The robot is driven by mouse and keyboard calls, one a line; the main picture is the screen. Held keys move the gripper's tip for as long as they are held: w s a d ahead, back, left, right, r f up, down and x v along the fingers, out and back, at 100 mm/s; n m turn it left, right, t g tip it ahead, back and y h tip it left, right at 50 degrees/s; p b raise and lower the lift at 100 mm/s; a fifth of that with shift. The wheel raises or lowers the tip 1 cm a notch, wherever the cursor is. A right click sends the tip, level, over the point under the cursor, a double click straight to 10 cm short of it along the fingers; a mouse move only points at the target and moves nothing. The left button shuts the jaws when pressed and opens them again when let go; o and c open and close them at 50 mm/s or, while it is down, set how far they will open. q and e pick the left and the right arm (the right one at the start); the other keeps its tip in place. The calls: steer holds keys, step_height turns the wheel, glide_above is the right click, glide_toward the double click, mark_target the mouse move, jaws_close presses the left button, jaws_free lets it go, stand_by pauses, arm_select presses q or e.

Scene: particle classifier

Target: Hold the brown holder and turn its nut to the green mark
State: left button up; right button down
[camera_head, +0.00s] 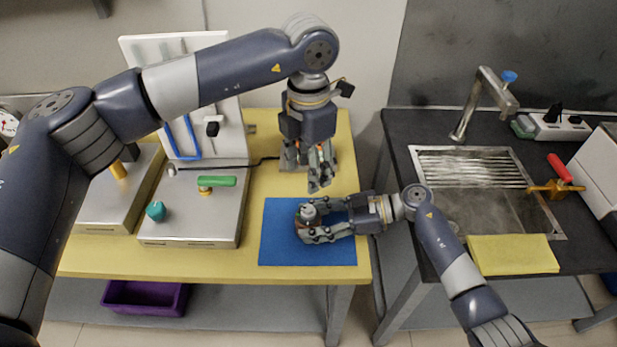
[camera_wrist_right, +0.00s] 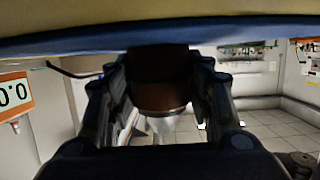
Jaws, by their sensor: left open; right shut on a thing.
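The brown holder (camera_wrist_right: 160,95) shows in the right wrist view between the fingers of my right gripper (camera_wrist_right: 160,105). In the head view it stands on the blue mat, mostly hidden by the fingers of my right gripper (camera_head: 312,222), which is shut on it from the right. A grey metal nut (camera_head: 308,211) shows on top of the holder. I cannot make out the green mark. My left gripper (camera_head: 320,181) is open and empty, pointing down, above and slightly behind the nut, apart from it.
The blue mat (camera_head: 280,252) lies on the yellow table (camera_head: 205,262). A machine with a green handle (camera_head: 217,181) and a teal knob (camera_head: 155,211) stands left of the mat. A sink (camera_head: 500,205) is in the dark counter on the right, with a yellow cloth (camera_head: 512,254) at its front.

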steer(key=shift+f, duration=0.1)
steer(key=c, duration=0.7)
jaws_free()
steer(key=shift+d, duration=0.1)
